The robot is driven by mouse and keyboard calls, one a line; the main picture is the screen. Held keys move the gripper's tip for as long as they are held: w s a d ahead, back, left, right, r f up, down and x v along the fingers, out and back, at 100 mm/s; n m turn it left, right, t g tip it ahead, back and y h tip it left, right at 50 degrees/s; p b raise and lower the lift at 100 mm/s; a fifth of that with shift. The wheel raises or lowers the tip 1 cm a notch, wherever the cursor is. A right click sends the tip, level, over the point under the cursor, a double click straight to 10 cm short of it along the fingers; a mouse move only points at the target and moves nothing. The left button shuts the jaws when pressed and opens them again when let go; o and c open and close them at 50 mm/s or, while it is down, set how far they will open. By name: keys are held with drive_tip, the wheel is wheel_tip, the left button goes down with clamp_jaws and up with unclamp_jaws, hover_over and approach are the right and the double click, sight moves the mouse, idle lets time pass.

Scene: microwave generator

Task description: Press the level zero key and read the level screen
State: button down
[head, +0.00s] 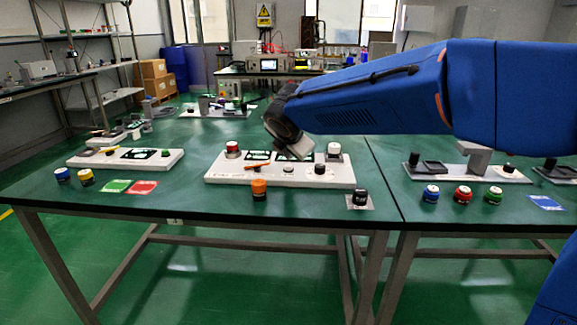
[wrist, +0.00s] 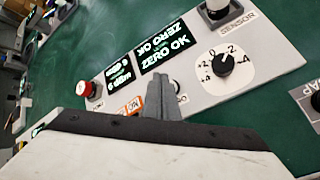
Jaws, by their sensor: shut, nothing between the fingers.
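The white panel (head: 225,176) stands on the green bench; it also shows in the wrist view (wrist: 278,72). Its larger lit screen (wrist: 162,47) reads "ZERO OK", with the same words upside down above. A smaller lit screen (wrist: 119,76) shows a figure with "dBm"; the digit is unclear. My gripper (wrist: 161,82) is shut and empty, low over the panel just below the larger screen. A round key (wrist: 175,87) shows partly behind the fingertips; contact cannot be told. In the head view the fingertips are hard to make out.
On the panel are a red button (wrist: 90,90), a black pointer knob (wrist: 222,65) and a sensor post (wrist: 217,9). An orange-topped piece (head: 259,188) and a black one (head: 360,198) stand in front. Another panel (head: 122,158) is at left.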

drive_tip(key=shift+r, duration=0.1)
wheel_tip(320, 180, up, 5)
drive_tip(key=shift+f, duration=0.1)
idle(0.7)
drive_tip(key=shift+d, duration=0.1)
idle(0.4)
